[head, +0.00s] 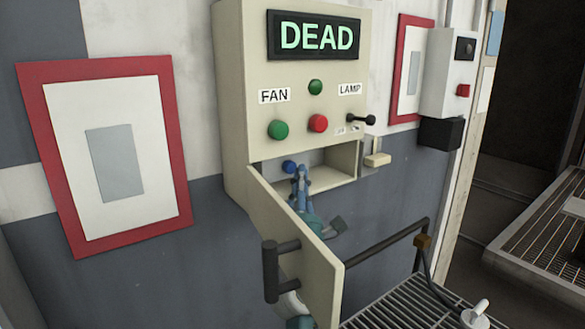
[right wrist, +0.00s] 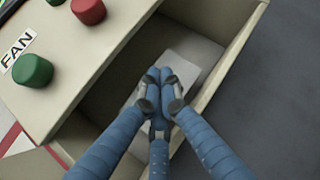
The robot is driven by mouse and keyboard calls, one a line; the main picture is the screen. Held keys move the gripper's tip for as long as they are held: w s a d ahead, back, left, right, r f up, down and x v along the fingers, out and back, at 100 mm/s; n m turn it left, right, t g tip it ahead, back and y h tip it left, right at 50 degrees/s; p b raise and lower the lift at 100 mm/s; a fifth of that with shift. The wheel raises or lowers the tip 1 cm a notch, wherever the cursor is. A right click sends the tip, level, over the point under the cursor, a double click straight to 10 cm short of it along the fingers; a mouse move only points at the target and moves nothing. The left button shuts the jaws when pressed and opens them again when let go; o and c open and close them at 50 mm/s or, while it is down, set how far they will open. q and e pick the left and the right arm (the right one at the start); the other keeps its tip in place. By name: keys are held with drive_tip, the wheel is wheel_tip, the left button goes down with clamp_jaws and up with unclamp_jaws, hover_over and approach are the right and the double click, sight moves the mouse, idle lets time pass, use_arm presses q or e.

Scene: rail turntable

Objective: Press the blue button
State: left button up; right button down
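The blue button (head: 289,167) is a small round knob inside the open compartment at the bottom of the beige control box (head: 235,120). My right gripper (head: 302,172) reaches into the compartment opening, just right of the button in the head view. I cannot tell whether it touches it. In the right wrist view the blue fingers (right wrist: 161,80) are together at the tips with nothing seen between them. The button does not show in that view. The compartment door (head: 297,240) hangs open and hides part of my arm. My left gripper is not in view.
Above the compartment are a green knob (head: 278,130), a red button (head: 318,123), a small green button (head: 316,87) and a black lever (head: 362,120). The sign (head: 316,36) reads DEAD. A black railing (head: 390,257) and grating (head: 400,307) lie at lower right.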

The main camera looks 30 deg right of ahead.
drive_tip(key=shift+s, duration=0.1)
drive_tip(key=s+p, duration=0.1)
drive_tip(key=s, duration=0.3)
drive_tip(key=shift+s+d+p, duration=0.2)
drive_tip(key=shift+s+p, duration=0.15)
drive_tip(key=shift+s, duration=0.05)
idle(0.7)
